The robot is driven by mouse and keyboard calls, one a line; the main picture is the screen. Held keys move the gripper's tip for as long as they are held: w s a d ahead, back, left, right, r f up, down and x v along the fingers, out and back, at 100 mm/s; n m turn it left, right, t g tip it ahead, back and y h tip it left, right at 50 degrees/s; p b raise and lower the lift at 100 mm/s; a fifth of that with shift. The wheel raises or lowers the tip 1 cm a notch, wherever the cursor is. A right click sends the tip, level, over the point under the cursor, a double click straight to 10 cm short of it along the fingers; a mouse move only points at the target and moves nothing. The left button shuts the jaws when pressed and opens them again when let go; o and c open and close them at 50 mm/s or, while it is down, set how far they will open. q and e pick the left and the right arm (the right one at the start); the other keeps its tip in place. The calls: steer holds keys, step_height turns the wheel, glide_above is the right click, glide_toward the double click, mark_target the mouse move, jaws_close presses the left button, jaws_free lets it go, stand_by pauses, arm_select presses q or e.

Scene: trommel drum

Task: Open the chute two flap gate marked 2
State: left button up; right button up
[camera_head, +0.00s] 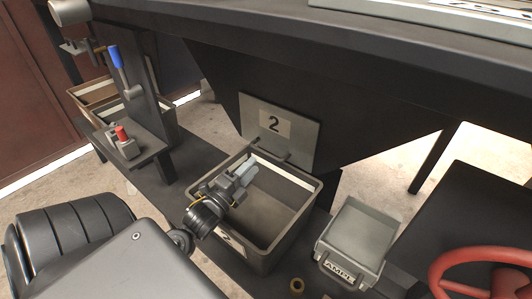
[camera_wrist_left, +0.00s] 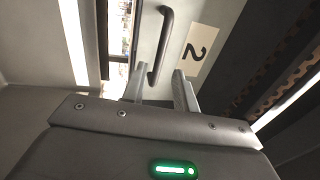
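The flap gate (camera_head: 306,143) is a grey plate with a pale label marked 2, set against the dark sloping chute (camera_head: 365,138). In the left wrist view the label (camera_wrist_left: 200,50) appears sideways beside a dark bar handle (camera_wrist_left: 166,40) on the flap. My left gripper (camera_head: 251,166) is over the bin, below and left of the flap. In the left wrist view its two fingers (camera_wrist_left: 160,86) are apart with nothing held; the handle's near end is just ahead of the gap between them. My right gripper is not in view.
An open grey bin (camera_head: 262,258) stands under the flap, with my left wrist above it. A smaller tray (camera_head: 350,263) stands to its right. A red wheel (camera_head: 480,252) is at lower right. A blue-handled lever (camera_head: 115,57) and a red-knobbed control (camera_head: 122,133) are at left.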

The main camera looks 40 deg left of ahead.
mark_target(265, 152)
arm_select(q)
steer(key=w, duration=0.3)
steer(key=w+r, duration=0.1)
steer(key=w, duration=0.3)
steer(key=shift+a+r, duration=0.1)
steer(key=shift+r, duration=0.1)
steer(key=shift+c, duration=0.2)
jaws_close()
